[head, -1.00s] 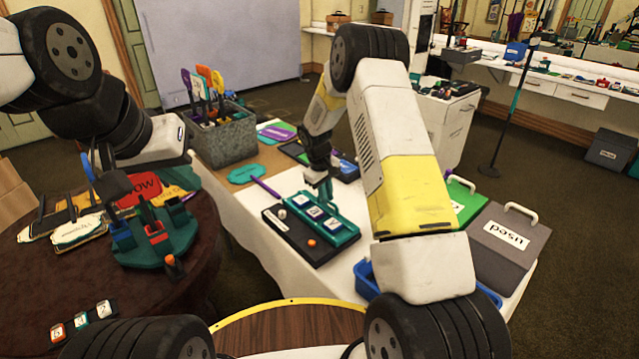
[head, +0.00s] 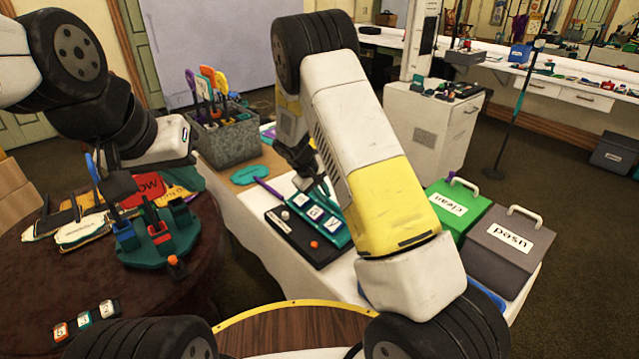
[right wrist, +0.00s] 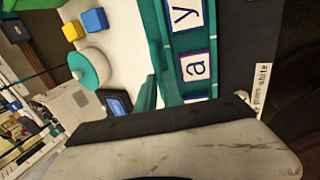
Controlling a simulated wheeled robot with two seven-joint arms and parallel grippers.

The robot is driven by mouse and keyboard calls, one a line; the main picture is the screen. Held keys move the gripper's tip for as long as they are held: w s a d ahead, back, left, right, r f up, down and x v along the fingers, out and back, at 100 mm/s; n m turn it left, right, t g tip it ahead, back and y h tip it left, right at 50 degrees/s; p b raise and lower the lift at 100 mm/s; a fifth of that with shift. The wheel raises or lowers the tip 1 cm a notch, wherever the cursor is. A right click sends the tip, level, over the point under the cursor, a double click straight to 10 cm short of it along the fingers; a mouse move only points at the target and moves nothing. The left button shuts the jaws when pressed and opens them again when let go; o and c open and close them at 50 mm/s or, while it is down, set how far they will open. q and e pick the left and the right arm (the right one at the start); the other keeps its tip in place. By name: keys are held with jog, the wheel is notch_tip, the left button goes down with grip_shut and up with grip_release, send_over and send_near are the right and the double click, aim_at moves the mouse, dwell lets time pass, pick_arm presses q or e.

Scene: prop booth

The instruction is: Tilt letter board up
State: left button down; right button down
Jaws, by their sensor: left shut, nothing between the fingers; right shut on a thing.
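The letter board (head: 341,239) is a teal strip with several white letter tiles in a row. It lies along a dark base (head: 281,243) on the white table. The tiles also show on the board in the right wrist view (right wrist: 198,92), reading "y" and "a". My right gripper (head: 318,186) reaches down to the board's far edge and is shut on the board; my forearm partly hides its fingers. How far the board is tilted is hard to tell. My left gripper (head: 106,162) is shut and empty above the round table, largely hidden by its wrist.
A teal stand (head: 155,247) with coloured pieces is on the round dark table (head: 40,285). A grey bin (head: 232,145) of paddles stands behind. Green "clean" (head: 452,212) and grey "used" (head: 500,250) boxes are at right. A small orange ball (head: 314,244) sits on the dark base.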

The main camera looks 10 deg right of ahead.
jog(key=shift+s+a+r, duration=0.2)
jog(key=shift+s+a, duration=0.3)
jog(key=shift+a, duration=0.25)
jog(key=shift+s+a, duration=0.3)
jog(key=shift+f, duration=0.1)
jog(key=c, duration=1.5)
grip_release()
jog(key=shift+a, duration=0.1)
jog(key=shift+w, duration=0.1)
jog(key=shift+w+d+r, duration=0.1)
jog(key=shift+d+r, duration=0.1)
jog(key=shift+r, duration=0.15)
jog(key=v, duration=0.7)
jog(key=shift+a+r, duration=0.15)
jog(key=shift+r, duration=0.05)
